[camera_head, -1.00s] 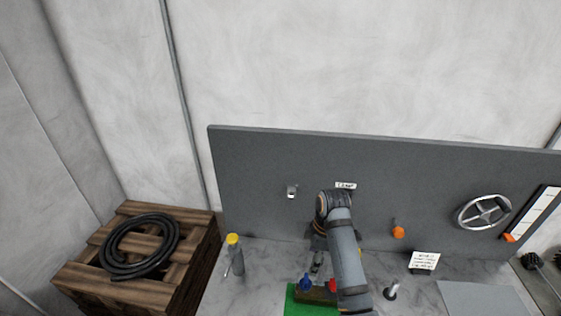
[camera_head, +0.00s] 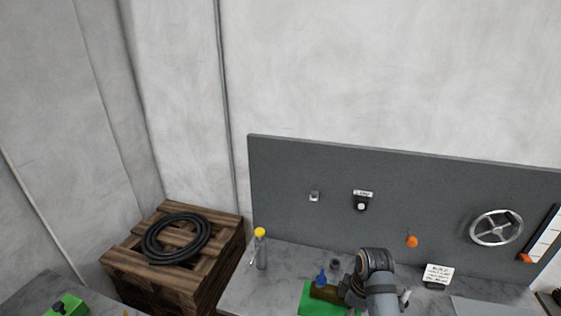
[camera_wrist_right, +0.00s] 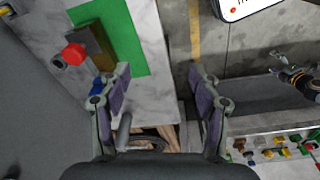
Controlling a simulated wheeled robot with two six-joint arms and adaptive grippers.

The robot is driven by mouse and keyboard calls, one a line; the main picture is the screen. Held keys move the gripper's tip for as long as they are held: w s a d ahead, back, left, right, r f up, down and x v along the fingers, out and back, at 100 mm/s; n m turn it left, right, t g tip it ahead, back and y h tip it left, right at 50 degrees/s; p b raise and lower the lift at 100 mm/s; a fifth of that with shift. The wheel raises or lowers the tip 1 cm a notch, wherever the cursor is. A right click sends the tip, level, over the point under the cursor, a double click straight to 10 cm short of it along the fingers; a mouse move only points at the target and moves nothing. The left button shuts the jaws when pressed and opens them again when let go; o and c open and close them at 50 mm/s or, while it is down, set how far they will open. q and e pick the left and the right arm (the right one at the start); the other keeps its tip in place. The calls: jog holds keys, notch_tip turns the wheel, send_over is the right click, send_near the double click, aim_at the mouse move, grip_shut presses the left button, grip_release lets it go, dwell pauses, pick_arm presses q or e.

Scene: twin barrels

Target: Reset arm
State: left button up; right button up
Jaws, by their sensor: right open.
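My right gripper (camera_wrist_right: 160,76) is open in the right wrist view, its two fingers spread apart with nothing between them. The grey and black right arm (camera_head: 377,277) enters the head view from the bottom, over the bench in front of the panel. Its fingers are mostly hidden there.
A grey panel (camera_head: 440,197) with a handwheel (camera_head: 496,228) stands behind the marbled bench (camera_head: 255,292). A green mat (camera_head: 309,304), a blue-topped item (camera_head: 321,278) and a yellow-capped bottle (camera_head: 261,250) are on the bench. A coiled hose (camera_head: 177,239) lies on wooden pallets (camera_head: 125,262) at left.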

jog(key=s+d+m+t+h, duration=0.1)
jog(key=s+d+m+t, duration=0.15)
jog(key=s+m, duration=0.45)
jog(key=s+d+m+t+h, duration=0.1)
jog(key=s+d+m, duration=0.25)
jog(key=s, duration=0.55)
jog(key=s+d+f+g+b, duration=0.15)
jog(key=f+b, duration=0.25)
jog(key=f, duration=1.4)
jog(key=s+d+f+g+b, duration=0.15)
jog(key=f+b, duration=0.25)
jog(key=f, duration=1.4)
pick_arm(q)
notch_tip(320, 180, down, 13)
jog(key=s+b, duration=0.1)
jog(key=b, duration=0.3)
jog(key=shift+s+r, duration=0.2)
jog(key=shift+s, duration=0.1)
pick_arm(e)
jog(key=s+f+m, duration=0.1)
jog(key=s+f, duration=1.7)
jog(key=f, duration=0.1)
jog(key=shift+d+f, duration=0.2)
jog(key=shift+d, duration=0.1)
jog(key=shift+s, duration=0.1)
